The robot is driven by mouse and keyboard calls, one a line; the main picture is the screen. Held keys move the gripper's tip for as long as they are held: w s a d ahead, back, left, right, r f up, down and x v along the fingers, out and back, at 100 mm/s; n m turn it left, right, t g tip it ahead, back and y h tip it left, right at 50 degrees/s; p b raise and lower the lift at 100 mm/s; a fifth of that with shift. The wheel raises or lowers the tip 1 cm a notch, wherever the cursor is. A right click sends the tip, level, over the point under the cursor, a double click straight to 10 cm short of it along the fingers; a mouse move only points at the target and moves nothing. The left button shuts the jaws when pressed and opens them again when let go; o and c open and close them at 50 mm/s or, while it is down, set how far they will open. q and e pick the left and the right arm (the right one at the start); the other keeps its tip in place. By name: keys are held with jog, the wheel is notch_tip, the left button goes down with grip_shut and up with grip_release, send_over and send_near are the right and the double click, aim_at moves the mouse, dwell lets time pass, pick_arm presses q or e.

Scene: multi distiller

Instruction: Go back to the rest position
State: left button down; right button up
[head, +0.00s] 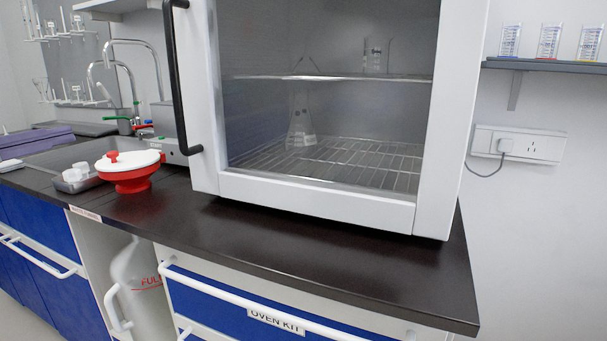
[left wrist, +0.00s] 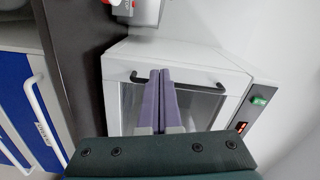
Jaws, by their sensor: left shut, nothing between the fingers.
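My left gripper (left wrist: 161,74) shows in the left wrist view with its two purple fingers together and nothing between them. Beyond the fingers is the white oven (left wrist: 205,62) with its black handle, green switch and red display. In the head view the oven (head: 204,110) stands on the dark counter. Its glass front shows a glass flask (head: 302,122) on the lower wire rack and another glass vessel on the upper shelf. My right gripper is in neither view.
Left of the oven on the counter (head: 330,225) are a red and white round device (head: 131,168), a metal tray (head: 80,180) with white pieces, and a tap (head: 125,75). Blue drawers lie below. The counter's front strip is clear.

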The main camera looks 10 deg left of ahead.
pick_arm(q)
jog(key=s+d+f+n+g+y+p, duration=0.2)
jog(key=s+d+n+g+y+p, duration=0.1)
jog(key=s+d+n+p, duration=0.3)
jog(key=s+d+f+n+g+y+p, duration=0.1)
jog(key=s+d+n+g+y+p, duration=0.15)
jog(key=d+n+p, duration=0.4)
jog(key=s+d+r+n+g+h+p, duration=0.1)
jog(key=s+d+r+g+p, duration=0.2)
jog(key=s, duration=0.5)
jog(key=s+d+n+g+p, duration=0.1)
jog(key=s+d+g+p, duration=0.2)
jog(key=s, duration=0.4)
jog(key=s+d+r+n+g+h+p, duration=0.1)
jog(key=s+d+r+n+g+p, duration=0.15)
jog(key=s+d, duration=0.4)
notch_tip(320, 180, up, 37)
jog(key=s+a+m+p, duration=0.1)
jog(key=p, duration=3.5)
jog(key=shift+a+f, duration=0.2)
jog(key=shift+a, duration=0.1)
jog(key=shift+f, duration=0.1)
